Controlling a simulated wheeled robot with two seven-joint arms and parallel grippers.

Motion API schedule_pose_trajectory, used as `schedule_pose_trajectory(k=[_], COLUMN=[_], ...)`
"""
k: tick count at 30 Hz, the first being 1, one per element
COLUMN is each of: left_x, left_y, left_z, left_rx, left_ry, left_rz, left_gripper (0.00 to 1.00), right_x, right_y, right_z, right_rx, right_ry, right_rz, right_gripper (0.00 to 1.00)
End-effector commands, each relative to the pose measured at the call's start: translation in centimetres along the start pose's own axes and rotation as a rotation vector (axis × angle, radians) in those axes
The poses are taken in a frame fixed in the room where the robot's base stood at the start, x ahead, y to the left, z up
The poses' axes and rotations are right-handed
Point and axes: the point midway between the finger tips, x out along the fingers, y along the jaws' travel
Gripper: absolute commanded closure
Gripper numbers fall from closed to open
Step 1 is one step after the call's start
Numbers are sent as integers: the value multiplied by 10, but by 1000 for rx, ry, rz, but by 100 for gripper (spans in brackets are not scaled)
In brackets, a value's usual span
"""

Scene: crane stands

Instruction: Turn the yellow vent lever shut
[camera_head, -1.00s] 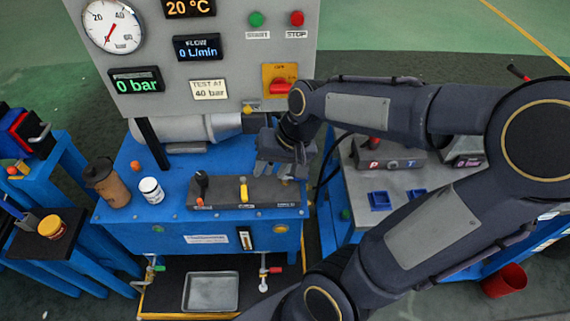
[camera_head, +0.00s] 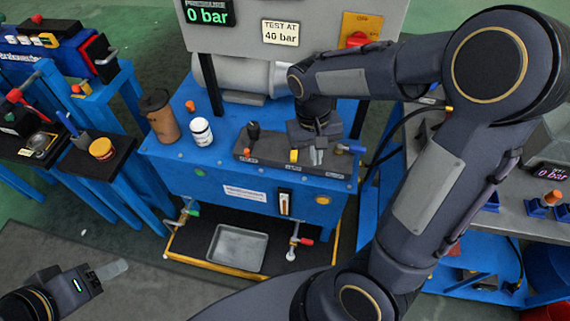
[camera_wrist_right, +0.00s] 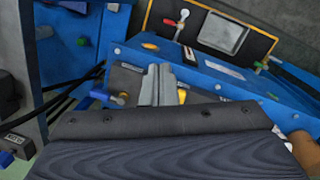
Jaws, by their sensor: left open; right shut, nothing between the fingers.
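The yellow vent lever (camera_head: 293,155) sits on the dark valve block (camera_head: 270,150) on top of the blue bench. Only a small yellow part of it shows. My right gripper (camera_head: 317,157) is shut and empty, pointing down over the block just right of the lever. In the right wrist view the shut fingers (camera_wrist_right: 157,85) stand next to the yellow lever (camera_wrist_right: 182,96), which they partly hide; I cannot tell whether they touch. My left gripper (camera_head: 115,269) is open and empty at the lower left, away from the bench.
A black lever (camera_head: 254,132) stands on the block's left part, and a blue handle (camera_head: 352,149) is at its right end. A white jar (camera_head: 201,132) and a brown bottle (camera_head: 159,116) stand at the bench's left. A metal tray (camera_head: 237,248) lies below.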

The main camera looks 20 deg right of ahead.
Motion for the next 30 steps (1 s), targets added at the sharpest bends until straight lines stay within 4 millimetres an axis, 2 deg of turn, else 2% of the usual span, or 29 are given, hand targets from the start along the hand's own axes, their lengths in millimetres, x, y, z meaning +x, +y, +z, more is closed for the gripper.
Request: schedule_pose_trajectory(k=[1,3,8,10,12,16,18,21,25,30], left_x=[27,44,83,99,113,131,136,140,139,140], left_y=[-12,-20,-38,-45,-52,-60,-62,-64,-64,-64], left_z=[13,22,42,50,57,66,69,70,70,70], left_rx=[0,0,0,0,0,0,0,0,0,0], left_ry=[0,0,0,0,0,0,0,1,1,1], left_rz=[0,0,0,0,0,0,0,0,0,0], left_gripper=[44,44,44,44,44,44,44,44,44,44], right_x=[39,65,110,123,131,138,139,138,135,136], right_y=[-13,-23,-58,-81,-107,-152,-170,-185,-184,-160], right_z=[-14,-30,-68,-84,-95,-106,-107,-107,-110,-122], right_rx=[-55,-106,-205,-235,-256,-275,-278,-278,-276,-274], right_ry=[-29,-47,9,79,166,339,410,475,494,488], right_rz=[118,293,723,911,1081,1318,1396,1458,1476,1474], right_gripper=[100,100,100,100,100,100,100,100,100,100])
